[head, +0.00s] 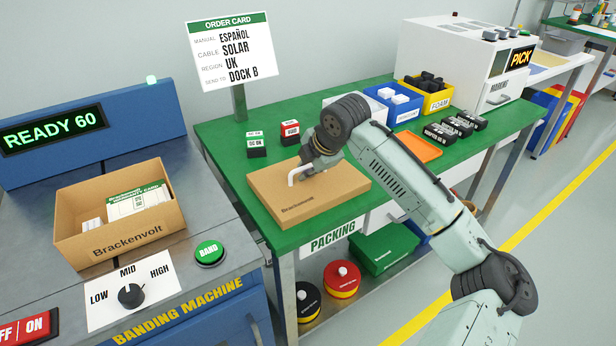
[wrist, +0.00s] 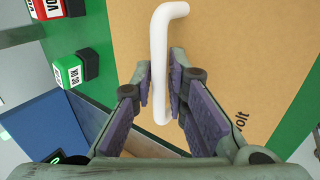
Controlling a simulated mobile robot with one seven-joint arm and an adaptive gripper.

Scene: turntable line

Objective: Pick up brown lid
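The brown lid (head: 345,190) lies flat on the green packing table, with a white bent handle (head: 292,178) on its top. My gripper (head: 306,172) is low over the lid at this handle, partly hidden by my arm in the head view. In the wrist view, the handle (wrist: 161,50) stands between the fingertips of my gripper (wrist: 161,88). Both finger pads close in against its sides and appear to touch it. The lid (wrist: 235,50) fills much of the wrist view beneath the fingers. I see no gap between lid and table.
An open brown box (head: 120,248) with cards inside stands on the banding machine (head: 185,320) at left. Small dark blocks (head: 257,150) stand behind the lid. An orange tray (head: 418,147), blue bin (head: 395,108) and yellow bin (head: 428,98) are on the table's right part.

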